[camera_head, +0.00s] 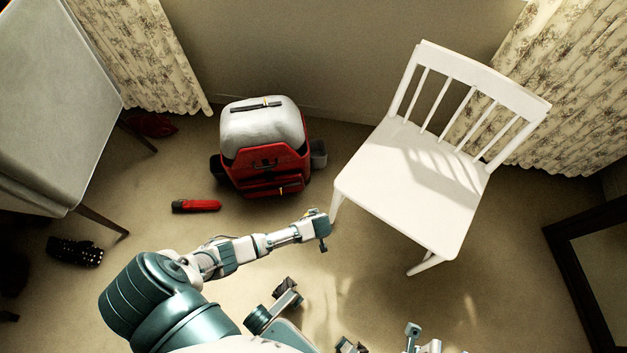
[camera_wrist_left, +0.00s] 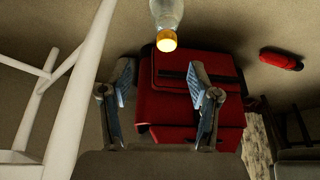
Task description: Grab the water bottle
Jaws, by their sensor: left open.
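A clear water bottle with a glowing yellow-orange cap (camera_wrist_left: 166,30) is at the top of the left wrist view, its far end cut off by the frame edge. It lies beyond and between my left gripper's fingers (camera_wrist_left: 160,90), which are apart with nothing between them. In the head view my left gripper (camera_head: 319,226) is low over the floor, in front of the backpack and left of the chair. I cannot make out the bottle in the head view.
A red and grey backpack (camera_head: 265,155) stands by the wall. A white chair (camera_head: 410,185) is to the right, its front leg close to my left gripper. A red cylindrical item (camera_head: 195,205) and a dark object (camera_head: 75,251) lie on the floor. A grey table (camera_head: 55,100) is at left.

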